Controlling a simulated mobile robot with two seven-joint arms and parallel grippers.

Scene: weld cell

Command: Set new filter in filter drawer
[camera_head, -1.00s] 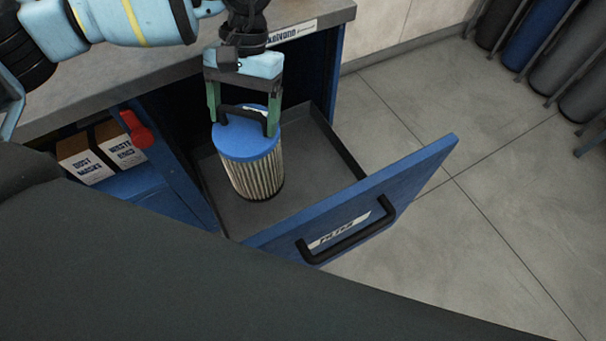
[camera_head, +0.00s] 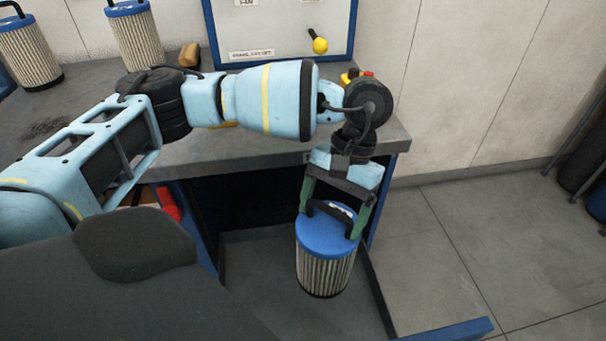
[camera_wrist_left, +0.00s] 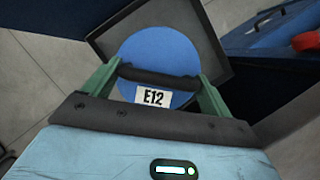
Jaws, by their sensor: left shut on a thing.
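The new filter (camera_head: 325,262) is a pleated cylinder with a blue cap and a black handle. My left gripper (camera_head: 332,222) is shut on its handle from above, and the filter is upright. In the left wrist view the blue cap (camera_wrist_left: 160,52) shows an E12 label below the handle, between the fingers of my left gripper (camera_wrist_left: 160,78). The filter drawer (camera_head: 262,272) is pulled open, and the filter is over or in its dark tray. Whether the filter's base touches the drawer floor I cannot tell. My right gripper is not in view.
A workbench (camera_head: 230,150) stands above the drawer. Two other filters (camera_head: 28,50) (camera_head: 135,40) stand on it at the back left, and a board (camera_head: 280,25) with a yellow knob is behind. The drawer's blue front (camera_head: 455,332) shows at bottom right.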

